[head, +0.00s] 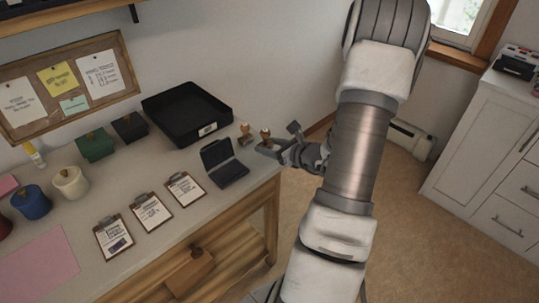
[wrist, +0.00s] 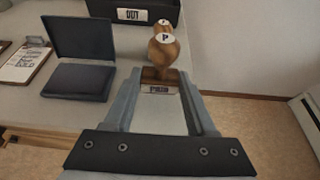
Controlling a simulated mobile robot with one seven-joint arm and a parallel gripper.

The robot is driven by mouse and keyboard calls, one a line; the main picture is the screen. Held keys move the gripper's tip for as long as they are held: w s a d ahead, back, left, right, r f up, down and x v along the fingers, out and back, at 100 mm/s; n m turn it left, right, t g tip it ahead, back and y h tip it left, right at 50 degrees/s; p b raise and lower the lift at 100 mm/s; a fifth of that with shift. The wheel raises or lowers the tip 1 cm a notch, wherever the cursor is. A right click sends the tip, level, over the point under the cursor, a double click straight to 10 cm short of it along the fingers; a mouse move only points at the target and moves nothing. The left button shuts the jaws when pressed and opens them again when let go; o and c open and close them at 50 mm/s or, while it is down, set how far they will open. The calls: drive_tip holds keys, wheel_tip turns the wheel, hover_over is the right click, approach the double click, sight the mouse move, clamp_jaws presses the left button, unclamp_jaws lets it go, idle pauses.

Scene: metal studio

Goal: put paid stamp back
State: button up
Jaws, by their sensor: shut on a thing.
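The paid stamp (wrist: 160,62) has a turned wooden handle with a white P label on top and a PAID plate on its base. My gripper (wrist: 160,78) is shut on its base, with one finger on each side. In the head view the stamp's handle (head: 265,133) rises above my gripper (head: 271,148) at the table's right end. The stamp looks upright; whether its base touches the tabletop I cannot tell. A second wooden-handled stamp (head: 245,131) stands just behind it, mostly hidden by it in the wrist view.
An open dark ink pad (head: 222,166) lies left of my gripper. A black OUT tray (head: 187,112) is behind it. Several clipboards (head: 150,213) lie along the front. Coloured pots (head: 70,183) and boxes (head: 95,146) stand farther left. The table's right edge is close by.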

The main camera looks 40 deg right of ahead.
sight(269, 160)
drive_tip(key=shift+f+b, duration=0.3)
drive_tip(key=shift+f, duration=1.25)
drive_tip(key=shift+f, duration=0.25)
drive_tip(key=o, duration=1.3)
drive_tip(key=shift+r, duration=0.1)
drive_tip(key=shift+o, duration=0.2)
drive_tip(key=shift+r, duration=0.1)
drive_tip(key=shift+r, duration=0.25)
drive_tip(key=p+v, duration=0.2)
drive_tip(key=v, duration=1)
drive_tip(key=shift+f, duration=0.2)
